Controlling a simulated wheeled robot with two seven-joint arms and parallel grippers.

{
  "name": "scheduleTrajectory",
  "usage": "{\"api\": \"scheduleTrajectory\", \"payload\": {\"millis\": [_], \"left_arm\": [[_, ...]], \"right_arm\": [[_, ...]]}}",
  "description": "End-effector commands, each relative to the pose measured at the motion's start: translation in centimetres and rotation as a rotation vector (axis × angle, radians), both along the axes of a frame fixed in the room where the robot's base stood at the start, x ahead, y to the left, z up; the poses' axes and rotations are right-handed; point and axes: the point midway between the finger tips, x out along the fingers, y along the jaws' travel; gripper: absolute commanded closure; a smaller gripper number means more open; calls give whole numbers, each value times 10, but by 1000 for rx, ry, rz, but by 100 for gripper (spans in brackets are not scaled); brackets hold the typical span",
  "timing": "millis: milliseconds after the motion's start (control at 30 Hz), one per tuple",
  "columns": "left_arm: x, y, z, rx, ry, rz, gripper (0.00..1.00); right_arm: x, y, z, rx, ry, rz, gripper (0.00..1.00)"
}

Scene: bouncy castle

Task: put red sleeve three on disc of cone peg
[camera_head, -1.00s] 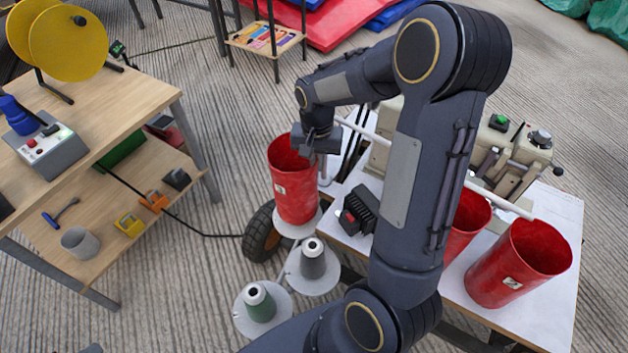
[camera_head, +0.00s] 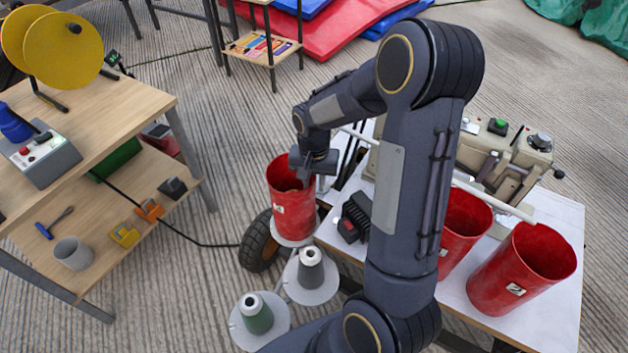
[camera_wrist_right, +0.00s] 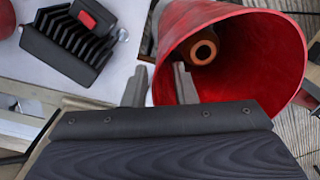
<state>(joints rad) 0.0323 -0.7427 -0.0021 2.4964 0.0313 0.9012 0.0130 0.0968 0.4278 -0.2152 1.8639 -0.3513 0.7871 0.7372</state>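A red sleeve (camera_head: 293,213) stands upright at the middle of the head view, low on a pale disc (camera_head: 288,241). Its label is too small to read. In the right wrist view the sleeve (camera_wrist_right: 235,45) surrounds a cone peg with an orange-brown tip (camera_wrist_right: 203,50). My right gripper (camera_head: 314,181) is at the sleeve's rim. In the wrist view its fingers (camera_wrist_right: 160,85) straddle the wall, one inside and one outside, with a gap between them wider than the wall; it looks open. Whether the sleeve's bottom touches the disc is hard to tell. My left gripper is out of view.
A grey cone (camera_head: 311,268) and a green cone (camera_head: 256,314) stand on discs nearby. On the white table are a red sleeve marked 2 (camera_head: 522,268), another red sleeve (camera_head: 464,232) partly behind my arm, and a black finned block (camera_head: 355,216). A wooden workbench (camera_head: 110,95) stands left.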

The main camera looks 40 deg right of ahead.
Motion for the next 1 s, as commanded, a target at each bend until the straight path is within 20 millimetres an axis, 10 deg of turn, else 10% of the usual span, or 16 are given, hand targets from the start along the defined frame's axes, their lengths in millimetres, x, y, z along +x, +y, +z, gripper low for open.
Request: {"api": "scheduleTrajectory", "payload": {"millis": [267,1000], "left_arm": [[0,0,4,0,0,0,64],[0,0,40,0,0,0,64]], "right_arm": [[0,0,8,0,-1,0,75],[-3,2,127,8,-11,8,75]]}}
